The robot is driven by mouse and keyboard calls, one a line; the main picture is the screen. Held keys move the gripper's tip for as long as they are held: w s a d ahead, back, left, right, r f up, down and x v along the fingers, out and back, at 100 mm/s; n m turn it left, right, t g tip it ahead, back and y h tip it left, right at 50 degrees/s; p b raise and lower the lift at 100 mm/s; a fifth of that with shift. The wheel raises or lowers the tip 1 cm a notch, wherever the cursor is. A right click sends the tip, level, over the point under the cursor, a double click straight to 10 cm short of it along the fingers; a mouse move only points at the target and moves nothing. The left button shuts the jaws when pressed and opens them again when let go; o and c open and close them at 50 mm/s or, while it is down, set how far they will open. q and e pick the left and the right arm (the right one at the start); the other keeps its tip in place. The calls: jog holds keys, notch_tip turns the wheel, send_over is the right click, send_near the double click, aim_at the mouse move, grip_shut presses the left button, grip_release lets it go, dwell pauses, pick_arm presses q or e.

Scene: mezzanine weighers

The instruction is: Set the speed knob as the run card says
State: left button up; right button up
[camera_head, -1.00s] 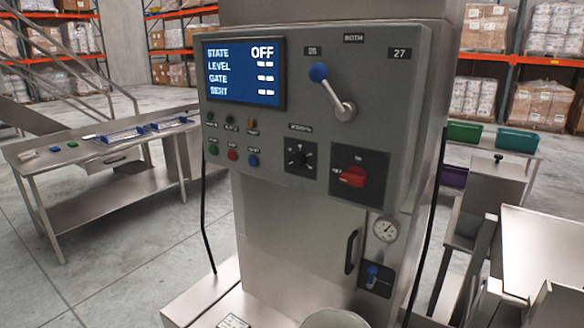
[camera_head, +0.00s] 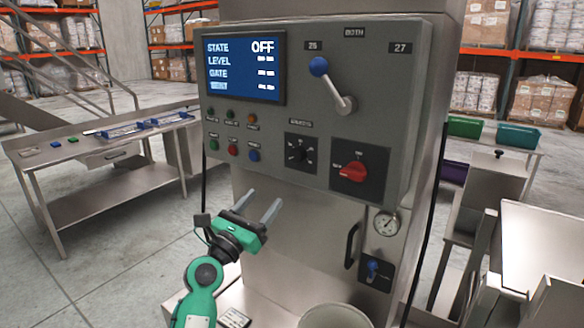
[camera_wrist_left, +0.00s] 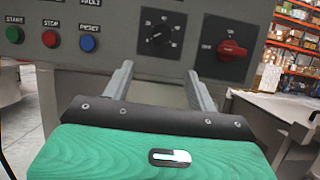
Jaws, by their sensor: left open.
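The black speed knob (camera_head: 300,153) sits on a dark square plate on the grey control panel (camera_head: 380,80), left of the red rotary switch (camera_head: 353,172). It also shows in the left wrist view (camera_wrist_left: 159,35), above and between my fingers; its scale numbers are too small to read. My left gripper (camera_head: 261,203) is open and empty, below and left of the knob and apart from the panel. Its two fingers (camera_wrist_left: 157,85) point toward the panel. The screen (camera_head: 243,68) reads STATE OFF. A card (camera_head: 235,318) lies on the base below, its print unreadable. My right gripper is not seen.
Start, stop and reset buttons (camera_head: 234,150) sit left of the knob. A blue-balled lever (camera_head: 332,84) is above right. A gauge (camera_head: 386,223), a door handle (camera_head: 351,246) and a bin (camera_head: 334,316) are below. A steel table (camera_head: 110,185) stands at left.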

aim_at(294, 159)
pick_arm(q)
jog(key=x, duration=0.4)
jog(key=p+x, duration=0.1)
jog(key=x, duration=0.4)
jog(key=r+x, duration=0.1)
jog(key=x, duration=0.4)
jog(key=shift+s+f+p, duration=0.1)
jog(key=shift+s+p, duration=0.15)
jog(key=shift+p, duration=0.1)
jog(key=shift+c, duration=0.2)
jog(key=c, duration=0.9)
jog(key=shift+c, duration=0.2)
